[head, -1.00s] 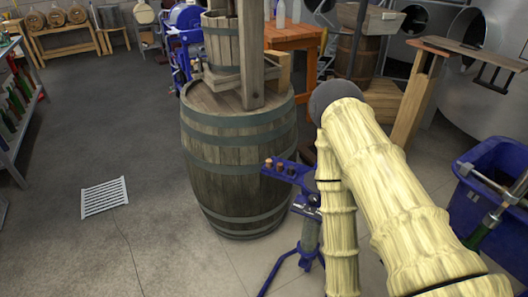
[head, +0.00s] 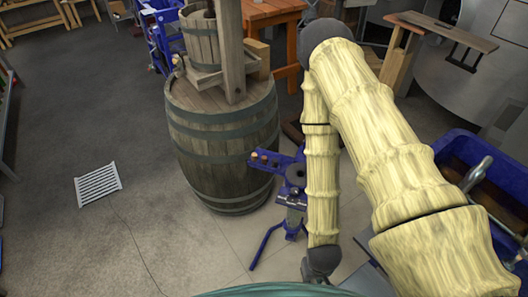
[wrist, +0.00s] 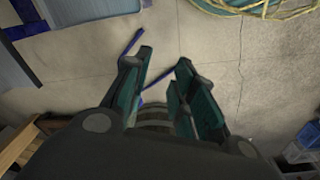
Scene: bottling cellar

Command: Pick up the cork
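I cannot tell which one is meant. My sleeved arm rises just right of the stand in the head view, and my gripper does not show there. In the wrist view my gripper (wrist: 164,80) has its dark teal fingers apart, with no object held between them. Blue legs (wrist: 133,41) show beyond the fingers over the floor. No cork can be made out in the wrist view.
A large wooden barrel (head: 222,150) stands close behind and left of the stand, carrying a slatted press basket (head: 203,42). A blue bin (head: 450,147) is at the right. A floor grate (head: 98,184) lies left; the floor around it is clear.

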